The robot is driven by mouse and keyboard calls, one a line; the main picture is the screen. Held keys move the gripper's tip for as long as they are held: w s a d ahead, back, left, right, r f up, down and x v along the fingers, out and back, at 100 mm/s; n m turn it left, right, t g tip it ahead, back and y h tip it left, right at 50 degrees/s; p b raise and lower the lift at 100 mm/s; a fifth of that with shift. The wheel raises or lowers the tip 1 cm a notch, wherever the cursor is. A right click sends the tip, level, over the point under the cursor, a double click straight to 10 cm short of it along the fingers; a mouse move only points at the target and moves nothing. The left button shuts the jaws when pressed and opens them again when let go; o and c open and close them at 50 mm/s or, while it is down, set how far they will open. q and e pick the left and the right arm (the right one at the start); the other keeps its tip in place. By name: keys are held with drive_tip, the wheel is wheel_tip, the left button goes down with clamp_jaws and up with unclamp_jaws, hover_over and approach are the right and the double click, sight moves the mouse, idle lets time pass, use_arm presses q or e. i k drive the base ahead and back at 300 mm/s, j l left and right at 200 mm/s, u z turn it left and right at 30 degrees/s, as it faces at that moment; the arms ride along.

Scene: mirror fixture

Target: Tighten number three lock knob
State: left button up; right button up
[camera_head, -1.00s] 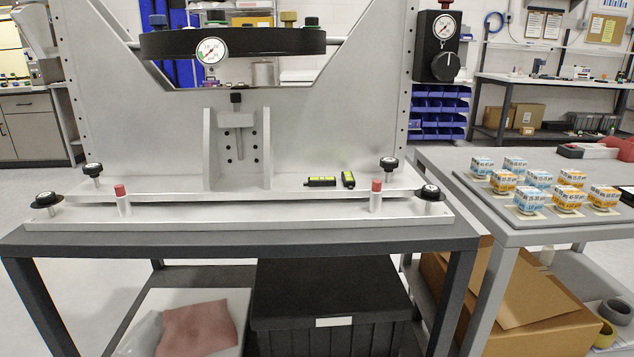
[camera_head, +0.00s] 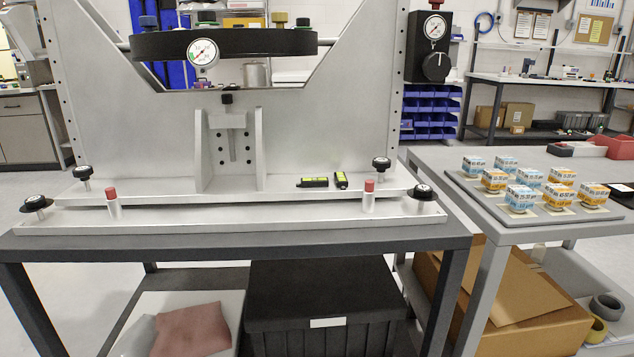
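The mirror fixture is a grey metal plate (camera_head: 290,150) standing on a silver base (camera_head: 240,218) on a dark grey table. Black lock knobs with white-marked tops sit at the base's corners: front left (camera_head: 36,204), back left (camera_head: 83,173), back right (camera_head: 381,164) and front right (camera_head: 423,193). All stand on threaded stems, with the front pair lower and wider. Their numbers are too small to read, so I cannot tell which is number three. Neither of my grippers is in view.
Two red-capped posts (camera_head: 113,204) (camera_head: 369,196) stand on the base's front strip. Two small black-and-yellow items (camera_head: 313,182) (camera_head: 341,180) lie on the base. The table's front strip (camera_head: 240,242) is clear.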

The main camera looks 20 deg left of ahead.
sight(38, 203)
drive_tip(key=u, duration=1.85)
